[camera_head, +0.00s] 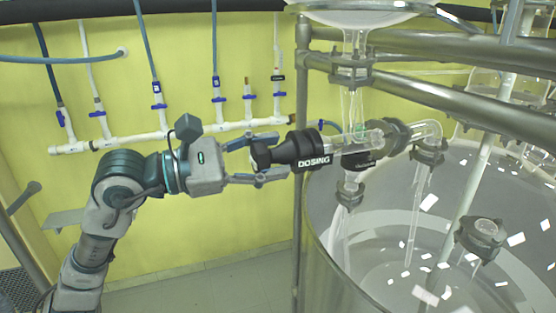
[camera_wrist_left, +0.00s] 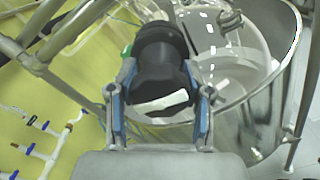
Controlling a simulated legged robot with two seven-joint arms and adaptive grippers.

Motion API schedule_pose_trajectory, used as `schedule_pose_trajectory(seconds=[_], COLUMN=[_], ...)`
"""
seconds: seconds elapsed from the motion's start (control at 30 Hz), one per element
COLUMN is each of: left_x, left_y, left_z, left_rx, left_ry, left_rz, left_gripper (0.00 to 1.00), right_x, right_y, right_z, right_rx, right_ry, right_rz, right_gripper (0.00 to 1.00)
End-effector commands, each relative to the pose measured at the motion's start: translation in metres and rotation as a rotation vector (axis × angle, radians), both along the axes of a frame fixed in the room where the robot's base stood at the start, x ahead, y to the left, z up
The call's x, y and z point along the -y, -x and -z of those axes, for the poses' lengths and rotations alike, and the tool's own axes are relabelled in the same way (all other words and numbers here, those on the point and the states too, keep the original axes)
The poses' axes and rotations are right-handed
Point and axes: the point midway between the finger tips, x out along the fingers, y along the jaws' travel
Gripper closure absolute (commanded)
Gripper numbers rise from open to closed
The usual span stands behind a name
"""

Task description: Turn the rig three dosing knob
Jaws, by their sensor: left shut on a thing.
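The black dosing knob (camera_head: 309,149), marked "DOSING" in white, sits on the left end of a horizontal glass tube in the head view. My left gripper (camera_head: 268,158) reaches it from the left, with one finger above and one below its narrower left end. In the left wrist view the knob (camera_wrist_left: 161,70) lies between the two blue-padded fingers of my left gripper (camera_wrist_left: 160,98). The fingers are shut on it. A white mark shows on the knob's near side. My right gripper is not in view.
A large glass vessel (camera_head: 335,235) stands at the right, with metal rails (camera_head: 450,100) above it. A vertical metal post (camera_head: 299,200) stands just behind the knob. White pipes with blue valves (camera_head: 158,104) run along the yellow wall. Floor at lower left is clear.

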Motion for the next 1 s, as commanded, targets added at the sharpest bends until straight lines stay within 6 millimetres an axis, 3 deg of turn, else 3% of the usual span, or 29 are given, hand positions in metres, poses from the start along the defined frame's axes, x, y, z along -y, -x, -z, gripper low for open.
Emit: schedule_pose_trajectory(seconds=[1.0], left_x=[0.005], left_y=[-0.002], left_z=[0.006], left_rx=[-0.923], left_ry=[0.288], left_rz=[-0.01], left_gripper=[0.85], right_x=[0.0], right_y=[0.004], right_z=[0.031], right_rx=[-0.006], right_ry=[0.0], right_rz=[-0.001], right_gripper=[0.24])
